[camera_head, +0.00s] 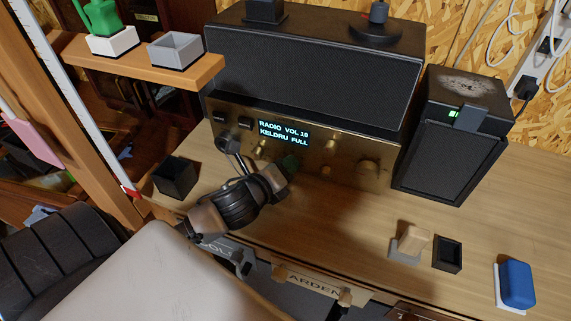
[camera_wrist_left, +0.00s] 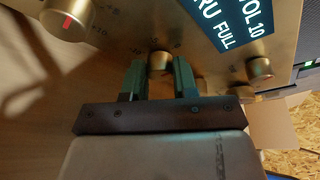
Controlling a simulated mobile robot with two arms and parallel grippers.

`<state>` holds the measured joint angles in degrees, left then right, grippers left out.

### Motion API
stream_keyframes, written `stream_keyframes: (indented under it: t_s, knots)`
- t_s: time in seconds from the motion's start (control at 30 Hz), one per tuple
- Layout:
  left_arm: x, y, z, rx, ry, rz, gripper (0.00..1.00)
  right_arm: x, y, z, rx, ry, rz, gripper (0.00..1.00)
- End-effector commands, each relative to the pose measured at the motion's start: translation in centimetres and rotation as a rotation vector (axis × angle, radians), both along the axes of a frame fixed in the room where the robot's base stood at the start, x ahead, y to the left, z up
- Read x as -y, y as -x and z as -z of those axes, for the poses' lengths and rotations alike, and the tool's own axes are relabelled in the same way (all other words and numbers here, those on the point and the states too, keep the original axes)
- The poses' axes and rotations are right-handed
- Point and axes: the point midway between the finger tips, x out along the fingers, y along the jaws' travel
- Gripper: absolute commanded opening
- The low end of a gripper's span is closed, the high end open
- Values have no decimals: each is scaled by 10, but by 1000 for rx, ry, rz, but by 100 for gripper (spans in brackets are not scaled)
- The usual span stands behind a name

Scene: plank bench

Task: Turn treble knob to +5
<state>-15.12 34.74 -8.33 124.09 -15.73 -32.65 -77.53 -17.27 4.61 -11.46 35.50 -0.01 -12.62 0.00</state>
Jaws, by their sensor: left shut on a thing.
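A radio with a brass front panel (camera_head: 228,112) stands at the back of the bench. Its lit display (camera_head: 284,133) reads "RADIO VOL 10" and "KELDRU FULL". My left gripper (camera_head: 291,164) is at the lower part of this panel, below the display. In the left wrist view its two dark green fingers stand on either side of a small brass knob (camera_wrist_left: 159,63), shut on it. The head view hides this knob behind the gripper. My right gripper is not in view.
A larger knob with a red mark (camera_wrist_left: 68,19) and another brass knob (camera_wrist_left: 260,69) are nearby. A black box (camera_head: 176,178) stands left of my gripper. A dark speaker (camera_head: 449,150) is at right. A blue block (camera_head: 517,283) lies at front right.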

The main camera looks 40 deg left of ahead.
Motion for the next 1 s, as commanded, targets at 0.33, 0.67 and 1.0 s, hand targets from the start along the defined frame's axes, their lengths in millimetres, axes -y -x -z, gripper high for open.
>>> stream_keyframes:
  t_s: [0.33,0.67,1.0]
  knots:
    - [1,-1,-9,-62,-247,-1,5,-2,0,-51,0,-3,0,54]
    - [2,-1,-10,-133,-551,-2,5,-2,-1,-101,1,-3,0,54]
    - [4,-2,-7,-193,-807,-2,5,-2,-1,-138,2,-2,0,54]
